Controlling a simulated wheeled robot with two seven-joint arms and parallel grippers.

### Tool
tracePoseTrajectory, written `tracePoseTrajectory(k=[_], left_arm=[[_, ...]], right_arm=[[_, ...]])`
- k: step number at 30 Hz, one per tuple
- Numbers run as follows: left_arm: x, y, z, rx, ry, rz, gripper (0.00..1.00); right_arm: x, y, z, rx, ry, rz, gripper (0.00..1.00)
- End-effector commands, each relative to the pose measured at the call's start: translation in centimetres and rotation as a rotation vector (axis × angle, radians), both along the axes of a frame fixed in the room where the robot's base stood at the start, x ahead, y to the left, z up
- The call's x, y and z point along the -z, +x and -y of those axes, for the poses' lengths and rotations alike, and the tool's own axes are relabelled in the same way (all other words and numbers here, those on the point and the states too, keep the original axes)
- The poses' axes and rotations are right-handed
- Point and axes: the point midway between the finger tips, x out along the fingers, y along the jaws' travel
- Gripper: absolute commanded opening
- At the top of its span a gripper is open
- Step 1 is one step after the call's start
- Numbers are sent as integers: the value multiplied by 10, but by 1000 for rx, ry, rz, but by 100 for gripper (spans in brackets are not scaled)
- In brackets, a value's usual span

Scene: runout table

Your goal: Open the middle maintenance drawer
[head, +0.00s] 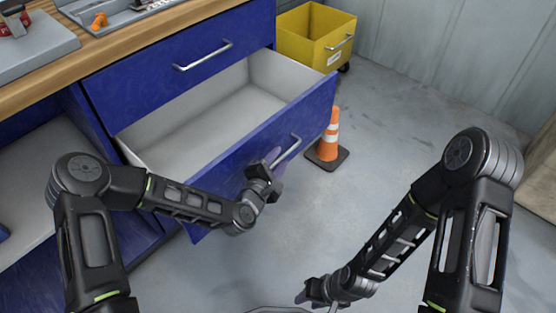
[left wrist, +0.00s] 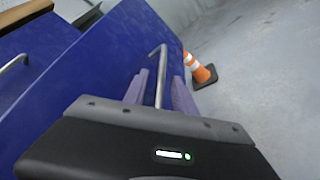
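The middle drawer (head: 309,112) is pulled well out of the blue cabinet. Its grey inside looks empty. Its metal handle (head: 291,149) is on the blue front, which also shows in the left wrist view (left wrist: 95,72). My left gripper (head: 274,158) is at this handle. In the left wrist view its two purple fingers (left wrist: 160,92) stand on either side of the handle bar (left wrist: 160,70), with gaps visible, so it looks open around the bar. My right gripper (head: 303,297) is low in the head view, away from the cabinet; its finger opening is not clear.
The top drawer (head: 140,83) above is shut. An orange cone (head: 330,136) stands on the floor just beyond the open drawer's right end. A yellow bin (head: 306,36) stands behind it. The wooden worktop (head: 110,45) holds trays and tools.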

Motion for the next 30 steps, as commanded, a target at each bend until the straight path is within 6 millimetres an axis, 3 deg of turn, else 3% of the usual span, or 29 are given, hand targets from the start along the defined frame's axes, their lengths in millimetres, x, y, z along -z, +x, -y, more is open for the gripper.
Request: tracePoseTrajectory(k=[5, 18, 30], left_arm=[[-3, -9, -4, -1, 0, 0, 33], [-16, -67, -26, 1, -1, -2, 33], [-16, -71, -27, 0, 0, 0, 33]], right_arm=[[-2, 0, 0, 0, 0, 0, 36], [-11, 0, 0, -1, 0, 0, 36], [-11, 0, 0, -1, 0, 0, 36]])
